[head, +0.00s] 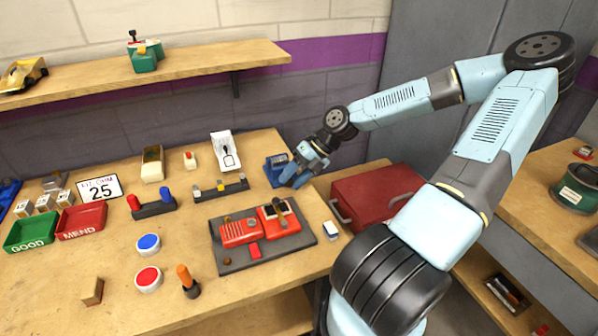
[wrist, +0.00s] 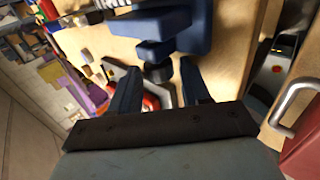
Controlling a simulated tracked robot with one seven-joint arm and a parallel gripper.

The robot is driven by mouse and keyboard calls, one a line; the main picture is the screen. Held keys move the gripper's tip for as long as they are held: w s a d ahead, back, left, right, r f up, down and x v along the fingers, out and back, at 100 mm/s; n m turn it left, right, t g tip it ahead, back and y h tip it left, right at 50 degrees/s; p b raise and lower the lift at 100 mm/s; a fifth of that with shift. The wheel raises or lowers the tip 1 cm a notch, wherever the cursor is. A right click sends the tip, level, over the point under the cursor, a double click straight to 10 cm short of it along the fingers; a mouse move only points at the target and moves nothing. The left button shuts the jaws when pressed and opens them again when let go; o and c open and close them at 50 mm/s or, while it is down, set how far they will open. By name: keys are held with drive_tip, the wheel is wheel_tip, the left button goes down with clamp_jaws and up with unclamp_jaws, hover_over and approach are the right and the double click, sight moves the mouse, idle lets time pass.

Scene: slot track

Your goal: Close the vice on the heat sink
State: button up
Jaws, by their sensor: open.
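The blue vice (head: 277,168) stands near the right end of the workbench, partly hidden by my gripper. In the wrist view the blue vice (wrist: 180,28) is ahead of my fingers, with a dark round part (wrist: 157,73) on its near side. My gripper (head: 290,176) is beside the vice. In the wrist view my gripper (wrist: 161,82) is open, its two dark blue fingers on either side of the dark part; I cannot tell if they touch it. I cannot make out the heat sink for sure.
A red opened device (head: 240,232) lies on a dark mat in front of the vice. A red toolbox (head: 375,195) stands to the right, below my forearm. A tool rack (head: 222,190) and a white card holder (head: 225,150) are to the left.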

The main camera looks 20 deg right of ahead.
drive_tip(key=v, duration=1.3)
drive_tip(key=shift+d+r, duration=0.2)
drive_tip(key=shift+d, duration=0.05)
drive_tip(key=a+f+g+h, duration=0.1)
drive_tip(key=a+h, duration=0.1)
drive_tip(key=a, duration=0.1)
drive_tip(key=a+f+g+h, duration=0.1)
drive_tip(key=a+f+h, duration=0.1)
drive_tip(key=a+h, duration=0.1)
drive_tip(key=a+f+g+h, duration=0.1)
drive_tip(key=a+f+h, duration=0.1)
drive_tip(key=a, duration=0.3)
drive_tip(key=shift+s+n+g+h, duration=0.1)
drive_tip(key=shift+n+g+h, duration=0.2)
drive_tip(key=shift+h, duration=0.2)
drive_tip(key=shift+a+r+h, duration=0.1)
drive_tip(key=shift+a+h, duration=0.3)
drive_tip(key=shift+a, duration=0.05)
drive_tip(key=a+r+t+h, duration=0.4)
drive_tip(key=a+r+h, duration=0.2)
drive_tip(key=a+r, duration=0.1)
drive_tip(key=x, duration=1.3)
drive_tip(key=shift+s+d+f, duration=0.1)
drive_tip(key=shift+d+f, duration=0.1)
drive_tip(key=shift+d, duration=0.05)
